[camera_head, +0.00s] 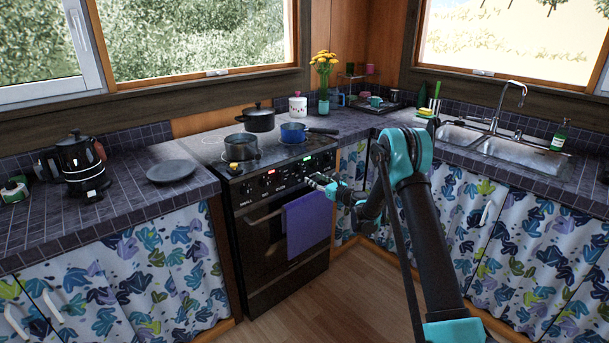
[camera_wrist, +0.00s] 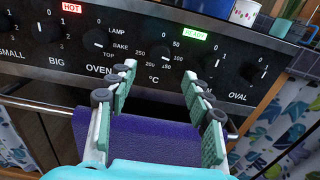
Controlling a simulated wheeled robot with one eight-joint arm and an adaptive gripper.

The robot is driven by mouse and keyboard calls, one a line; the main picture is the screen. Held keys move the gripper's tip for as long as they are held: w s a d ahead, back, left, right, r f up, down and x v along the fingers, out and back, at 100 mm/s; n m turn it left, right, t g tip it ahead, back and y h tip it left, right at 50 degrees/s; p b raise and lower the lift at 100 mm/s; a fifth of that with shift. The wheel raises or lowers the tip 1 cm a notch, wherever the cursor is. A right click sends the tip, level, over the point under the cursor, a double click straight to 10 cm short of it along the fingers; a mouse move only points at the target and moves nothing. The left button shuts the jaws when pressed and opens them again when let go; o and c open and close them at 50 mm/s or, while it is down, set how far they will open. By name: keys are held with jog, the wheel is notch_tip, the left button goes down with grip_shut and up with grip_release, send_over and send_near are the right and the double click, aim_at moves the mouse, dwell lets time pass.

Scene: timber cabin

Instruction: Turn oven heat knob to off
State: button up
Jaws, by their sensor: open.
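The oven heat knob (camera_wrist: 167,54) is a black dial with a white mark, set on the black oven panel with degree numbers around it and "°C" below. My gripper (camera_wrist: 160,76) is open, its two green-padded fingers pointing at the panel. In the wrist view the knob appears between and just beyond the fingertips; I cannot tell whether they touch it. In the head view my gripper (camera_head: 320,181) is at the front of the oven (camera_head: 265,225), by the right part of its panel, where the knob is too small to make out.
Other knobs flank it, including the lamp/bake knob (camera_wrist: 96,40) and a right-hand knob (camera_wrist: 258,76). A red "HOT" sign (camera_wrist: 71,8) and a green sign (camera_wrist: 222,60) are lit. A purple towel (camera_head: 307,222) hangs below the panel. Pots, including a blue one (camera_head: 293,133), stand on the stove.

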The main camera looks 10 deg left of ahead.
aim_at(302, 172)
jog(key=x, duration=0.7)
jog(key=shift+w+a, duration=0.1)
jog(key=shift+a, duration=0.05)
grip_shut()
